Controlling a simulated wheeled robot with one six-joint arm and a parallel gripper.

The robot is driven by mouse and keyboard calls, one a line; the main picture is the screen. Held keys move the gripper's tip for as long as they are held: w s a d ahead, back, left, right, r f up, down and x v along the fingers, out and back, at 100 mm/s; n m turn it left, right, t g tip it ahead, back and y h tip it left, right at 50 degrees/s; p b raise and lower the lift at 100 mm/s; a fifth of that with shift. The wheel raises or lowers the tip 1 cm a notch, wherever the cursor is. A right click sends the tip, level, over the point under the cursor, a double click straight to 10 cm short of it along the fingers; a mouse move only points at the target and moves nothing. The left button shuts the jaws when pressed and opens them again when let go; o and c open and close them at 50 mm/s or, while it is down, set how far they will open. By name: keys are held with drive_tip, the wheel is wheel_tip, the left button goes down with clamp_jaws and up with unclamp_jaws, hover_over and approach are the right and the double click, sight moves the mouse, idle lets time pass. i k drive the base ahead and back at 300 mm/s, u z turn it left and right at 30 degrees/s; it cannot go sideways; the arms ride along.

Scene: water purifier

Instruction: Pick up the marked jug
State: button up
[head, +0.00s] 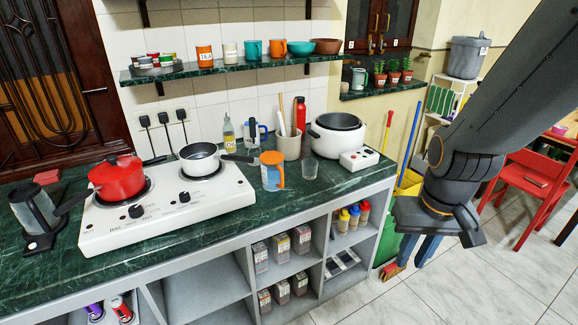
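A jug with an orange lid and handle and a blue-patterned body (271,177) stands upright on the green counter, near its front edge. A second jug with a blue handle (251,138) stands behind it, partly hidden by the pan handle and the orange jug. I cannot make out a mark on either jug. My gripper (416,246) hangs at the right, beyond the counter's right end and well apart from both jugs. Its fingers are not clear against the blue shapes below it, so its opening cannot be told. I see nothing held in it.
A glass (309,168), a utensil holder (288,146) and a white cooker (338,138) stand right of the orange jug. A white stove (165,213) with a red pot (117,178) and a pan (199,160) is at left. A shelf (230,67) runs above.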

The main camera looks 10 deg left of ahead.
sight(272, 163)
drive_tip(key=u, duration=0.05)
drive_tip(key=i, duration=1)
drive_tip(key=u, duration=0.6)
